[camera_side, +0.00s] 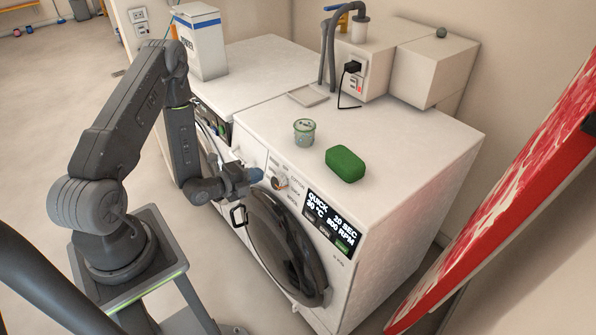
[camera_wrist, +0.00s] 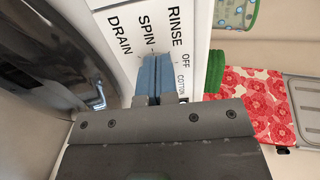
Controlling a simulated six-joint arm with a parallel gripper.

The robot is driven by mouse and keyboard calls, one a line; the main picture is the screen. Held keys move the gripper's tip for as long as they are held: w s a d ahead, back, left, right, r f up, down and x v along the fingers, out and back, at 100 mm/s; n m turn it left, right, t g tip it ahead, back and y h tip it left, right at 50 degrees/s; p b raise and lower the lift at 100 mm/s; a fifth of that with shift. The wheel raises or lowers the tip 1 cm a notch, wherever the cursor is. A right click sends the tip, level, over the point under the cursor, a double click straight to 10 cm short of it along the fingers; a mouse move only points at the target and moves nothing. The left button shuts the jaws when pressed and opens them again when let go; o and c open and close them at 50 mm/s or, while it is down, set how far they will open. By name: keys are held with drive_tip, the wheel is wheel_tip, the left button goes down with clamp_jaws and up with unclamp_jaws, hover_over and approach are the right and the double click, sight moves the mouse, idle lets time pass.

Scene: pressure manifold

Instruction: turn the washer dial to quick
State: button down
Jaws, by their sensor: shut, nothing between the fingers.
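The washer dial (camera_side: 279,183) is a small round knob on the front panel of the nearer white washing machine (camera_side: 395,150). The dial does not show clearly there.
The dark round door (camera_side: 285,245) lies below the dial. A green soap-like block (camera_side: 345,164) and a small pale green cup (camera_side: 304,132) stand on the washer top. A second white machine (camera_side: 250,65) is behind. A red-and-white patterned board (camera_side: 520,190) leans at right.

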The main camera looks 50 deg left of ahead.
drive_tip(key=shift+v, duration=1.7)
drive_tip(key=shift+f, duration=0.1)
drive_tip(key=w+d+r+n+g+y, duration=0.1)
drive_tip(key=w+d+r+n+g, duration=0.2)
drive_tip(key=r, duration=0.5)
drive_tip(key=w+r+n+g+y, duration=0.1)
drive_tip(key=w+r+n+g, duration=0.25)
drive_tip(key=r, duration=0.55)
drive_tip(key=s+d+r+n+g+h, duration=0.1)
drive_tip(key=s+d+r+n, duration=0.4)
drive_tip(key=s+d+r, duration=0.2)
drive_tip(key=s+d+r+n+g+h, duration=0.1)
drive_tip(key=s+d+r+n, duration=0.5)
drive_tip(key=s, duration=0.6)
drive_tip(key=shift+d+r+g, duration=0.5)
drive_tip(key=shift+g, duration=0.15)
